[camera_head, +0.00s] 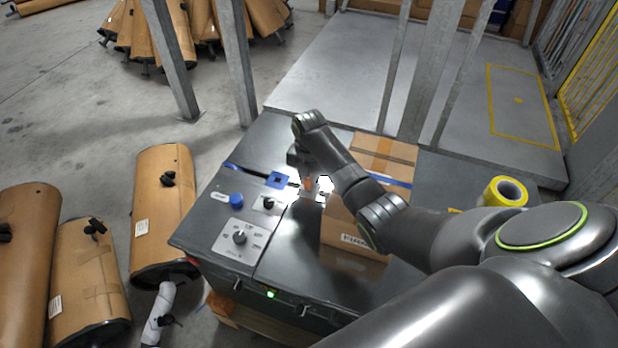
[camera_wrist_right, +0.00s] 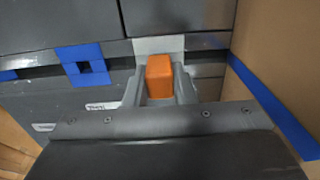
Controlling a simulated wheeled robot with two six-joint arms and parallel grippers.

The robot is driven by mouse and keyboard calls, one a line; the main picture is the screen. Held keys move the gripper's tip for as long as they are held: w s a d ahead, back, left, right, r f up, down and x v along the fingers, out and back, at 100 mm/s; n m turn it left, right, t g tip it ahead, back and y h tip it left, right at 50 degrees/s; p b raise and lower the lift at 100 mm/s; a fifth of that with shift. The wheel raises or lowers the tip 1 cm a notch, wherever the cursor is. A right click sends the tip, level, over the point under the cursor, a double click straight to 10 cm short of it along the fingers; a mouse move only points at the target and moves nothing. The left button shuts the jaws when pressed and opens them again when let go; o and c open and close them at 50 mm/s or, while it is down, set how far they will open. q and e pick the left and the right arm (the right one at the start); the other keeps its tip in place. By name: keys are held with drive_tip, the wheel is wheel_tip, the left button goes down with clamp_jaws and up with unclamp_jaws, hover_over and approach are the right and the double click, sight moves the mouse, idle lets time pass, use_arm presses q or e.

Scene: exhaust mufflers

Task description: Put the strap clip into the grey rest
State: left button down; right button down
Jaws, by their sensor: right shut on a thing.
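My right gripper (camera_head: 309,184) points down over the dark grey cabinet top. In the right wrist view its two fingers (camera_wrist_right: 160,88) are shut on an orange block, which I take as the strap clip (camera_wrist_right: 159,74). The clip shows small and orange in the head view (camera_head: 308,184). A light grey patch (camera_wrist_right: 158,45) lies just beyond the clip in the wrist view; it may be the grey rest, but its shape is partly hidden by the clip and fingers. I cannot tell whether the clip touches it. My left gripper is in neither view.
A blue square (camera_head: 279,180) with a dark centre lies left of the gripper. A blue knob (camera_head: 236,200) and a dial panel (camera_head: 240,239) are nearer the left edge. A cardboard box (camera_head: 352,237) stands close on the right. Yellow tape (camera_head: 504,190) lies farther right.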

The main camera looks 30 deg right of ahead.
drive_tip(key=shift+p, duration=0.4)
idle(0.8)
drive_tip(key=shift+p, duration=0.35)
drive_tip(key=shift+f+b, duration=0.3)
drive_tip(key=shift+f, duration=0.15)
drive_tip(key=c, duration=1.1)
unclamp_jaws()
drive_tip(key=shift+c, duration=0.2)
